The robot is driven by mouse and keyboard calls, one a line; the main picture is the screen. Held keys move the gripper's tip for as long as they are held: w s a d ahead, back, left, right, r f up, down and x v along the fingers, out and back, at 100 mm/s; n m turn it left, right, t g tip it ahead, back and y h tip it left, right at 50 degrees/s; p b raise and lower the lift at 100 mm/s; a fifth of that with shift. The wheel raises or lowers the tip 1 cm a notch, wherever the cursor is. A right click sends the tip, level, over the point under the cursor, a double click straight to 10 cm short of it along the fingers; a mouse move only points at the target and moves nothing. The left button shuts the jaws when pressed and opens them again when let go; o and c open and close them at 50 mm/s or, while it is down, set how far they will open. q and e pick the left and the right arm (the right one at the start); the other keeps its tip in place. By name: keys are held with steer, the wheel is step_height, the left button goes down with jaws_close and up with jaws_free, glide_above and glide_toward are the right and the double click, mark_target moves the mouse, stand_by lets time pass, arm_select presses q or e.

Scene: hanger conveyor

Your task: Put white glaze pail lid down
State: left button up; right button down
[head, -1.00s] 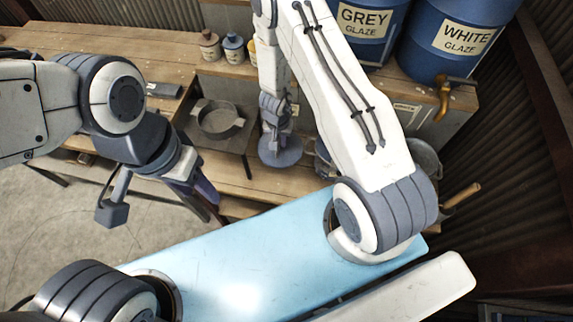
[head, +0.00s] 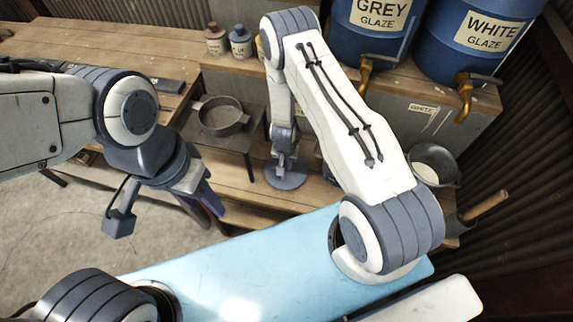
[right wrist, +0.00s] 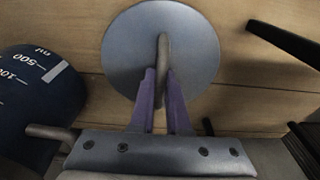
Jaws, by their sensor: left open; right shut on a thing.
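The white glaze pail lid (head: 286,176) is a flat grey disc with a bar handle (right wrist: 163,48). My right gripper (right wrist: 163,76) is shut on that handle, its purple fingers on either side of it. The lid lies flat at, or just above, the lower wooden shelf (head: 240,195); I cannot tell whether it touches. In the right wrist view the disc (right wrist: 190,70) is seen over the planks. My left gripper (head: 208,198) is open and empty at the left, above the floor and away from the lid.
An open metal pail (head: 434,160) with white contents stands at the right, partly behind my right arm. Blue GREY (head: 372,40) and WHITE (head: 470,60) glaze barrels with taps stand behind. A pan (head: 221,117) sits on a small stand. A dark blue graduated container (right wrist: 38,105) is close left of the lid.

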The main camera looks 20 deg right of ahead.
steer(key=shift+f, duration=0.2)
steer(key=c, duration=0.9)
jaws_free()
steer(key=shift+r, duration=0.1)
